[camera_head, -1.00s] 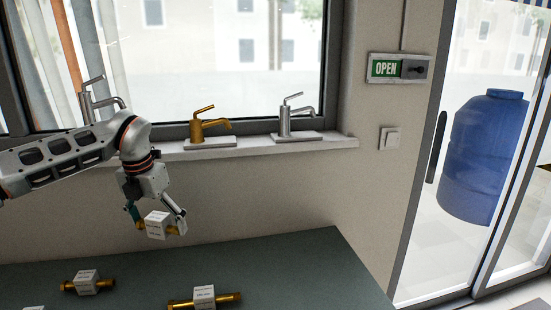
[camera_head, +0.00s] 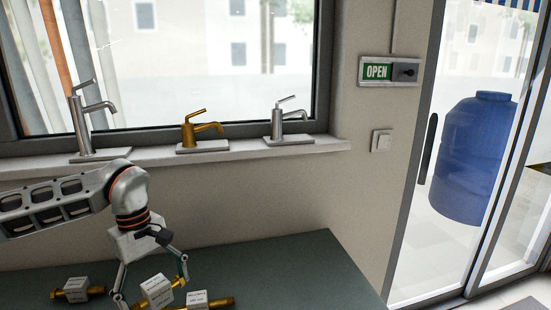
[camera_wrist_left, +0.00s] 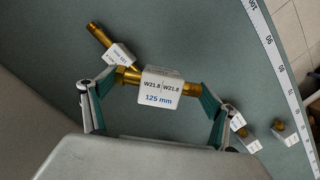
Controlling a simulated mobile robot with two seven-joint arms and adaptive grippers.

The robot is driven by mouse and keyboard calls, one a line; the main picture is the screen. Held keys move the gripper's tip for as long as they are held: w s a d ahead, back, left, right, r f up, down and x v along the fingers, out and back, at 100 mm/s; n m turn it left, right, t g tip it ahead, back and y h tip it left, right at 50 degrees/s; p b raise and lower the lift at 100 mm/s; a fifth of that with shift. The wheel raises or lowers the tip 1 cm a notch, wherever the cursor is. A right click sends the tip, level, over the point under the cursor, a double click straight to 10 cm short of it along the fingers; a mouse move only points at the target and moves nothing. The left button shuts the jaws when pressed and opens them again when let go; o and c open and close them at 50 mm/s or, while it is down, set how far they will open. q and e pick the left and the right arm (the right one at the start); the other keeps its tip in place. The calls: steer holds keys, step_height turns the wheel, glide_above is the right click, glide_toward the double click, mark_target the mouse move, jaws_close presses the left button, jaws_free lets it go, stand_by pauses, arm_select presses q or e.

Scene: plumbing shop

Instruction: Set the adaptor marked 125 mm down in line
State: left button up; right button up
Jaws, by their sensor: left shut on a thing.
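The adaptor marked 125 mm (camera_wrist_left: 160,88) is a brass fitting with a white label block, also reading W21.8 | W21.8. My left gripper (camera_wrist_left: 157,92) is shut on its two brass ends, one finger at each. In the head view the held adaptor (camera_head: 157,290) is tilted, low over the green-grey table (camera_head: 290,262), between two other adaptors. I cannot tell whether it touches the table. One adaptor lies to its left (camera_head: 75,290) and one to its right (camera_head: 197,299), partly behind or beside it. My right gripper is not in view.
In the left wrist view an adaptor (camera_wrist_left: 119,54) lies close at upper left, and smaller ones (camera_wrist_left: 238,121) (camera_wrist_left: 286,134) lie at right. A white measuring scale (camera_wrist_left: 268,40) runs along the table's edge. Taps (camera_head: 202,131) stand on the windowsill. The table's right part is clear.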

arm_select(q)
steer(key=s+d+f+m+y, duration=0.1)
steer(key=s+f+m, duration=0.1)
steer(key=s+m, duration=0.4)
steer(key=m, duration=0.4)
steer(key=shift+s+d+g, duration=0.2)
steer(key=shift+d+g, duration=0.05)
steer(key=shift+g, duration=0.05)
